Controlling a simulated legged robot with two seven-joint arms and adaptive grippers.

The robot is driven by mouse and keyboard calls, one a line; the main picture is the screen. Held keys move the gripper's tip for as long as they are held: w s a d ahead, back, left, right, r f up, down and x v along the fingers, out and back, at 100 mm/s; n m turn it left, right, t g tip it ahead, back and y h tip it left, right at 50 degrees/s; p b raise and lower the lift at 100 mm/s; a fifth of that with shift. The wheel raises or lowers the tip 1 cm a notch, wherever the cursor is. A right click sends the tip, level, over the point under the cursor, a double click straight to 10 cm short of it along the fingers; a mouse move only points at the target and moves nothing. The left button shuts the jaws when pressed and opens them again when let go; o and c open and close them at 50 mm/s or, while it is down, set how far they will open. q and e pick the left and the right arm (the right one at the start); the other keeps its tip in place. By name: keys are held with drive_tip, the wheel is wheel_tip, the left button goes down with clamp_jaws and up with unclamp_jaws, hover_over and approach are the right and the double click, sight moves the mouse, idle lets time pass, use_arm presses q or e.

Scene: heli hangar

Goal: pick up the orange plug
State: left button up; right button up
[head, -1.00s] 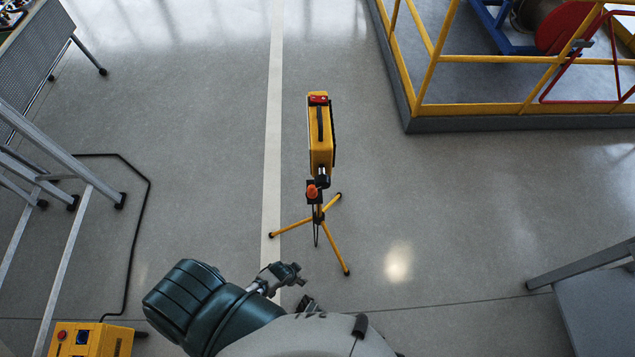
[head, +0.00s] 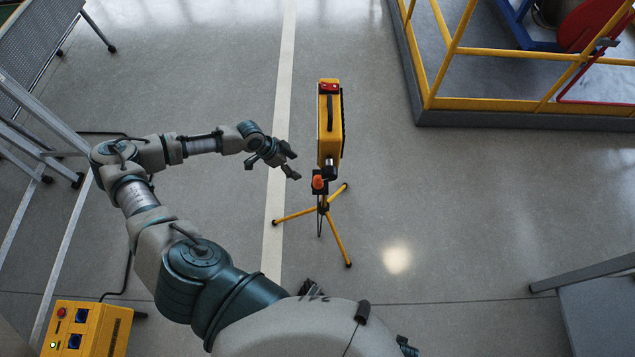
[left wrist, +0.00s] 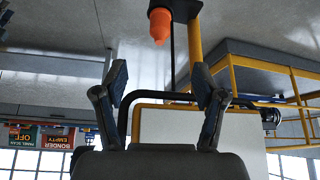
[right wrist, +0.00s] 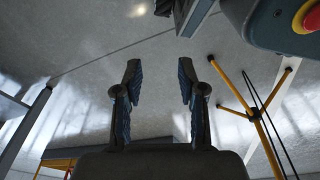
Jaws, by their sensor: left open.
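The orange plug (head: 317,182) sits on a dark holder at the front of a yellow tripod-mounted device (head: 331,130) in the head view. My left gripper (head: 294,163) is open, a little to the left of the plug and apart from it. In the left wrist view the plug (left wrist: 159,25) hangs at the top centre, beyond the open, empty fingers (left wrist: 160,78). The tripod legs (head: 338,238) stand on the floor below. My right gripper (right wrist: 158,72) is open and empty in the right wrist view, with a yellow tripod leg to its right.
A grey metal frame (head: 58,165) stands at the left, with a yellow box (head: 85,330) at lower left. A yellow-railed platform (head: 520,104) is at upper right, and a grey stand (head: 600,310) at lower right. The floor around the tripod is clear.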

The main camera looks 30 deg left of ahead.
use_arm(q)
drive_tip(key=b, duration=0.1)
approach(314, 179)
drive_tip(key=x, duration=0.2)
drive_tip(key=d+x, duration=0.1)
drive_tip(key=x, duration=0.2)
drive_tip(key=shift+w, duration=0.1)
drive_tip(key=x, duration=0.2)
drive_tip(key=a+b+x, duration=0.1)
drive_tip(key=x, duration=0.2)
drive_tip(key=shift+f, duration=0.3)
drive_tip(key=shift+d+r, duration=0.1)
drive_tip(key=shift+d, duration=0.05)
drive_tip(key=shift+c, duration=0.5)
drive_tip(key=c, duration=1.2)
use_arm(e)
drive_tip(key=w+r, duration=0.2)
drive_tip(key=r, duration=0.1)
drive_tip(key=w+r, duration=0.1)
drive_tip(key=shift+r, duration=0.35)
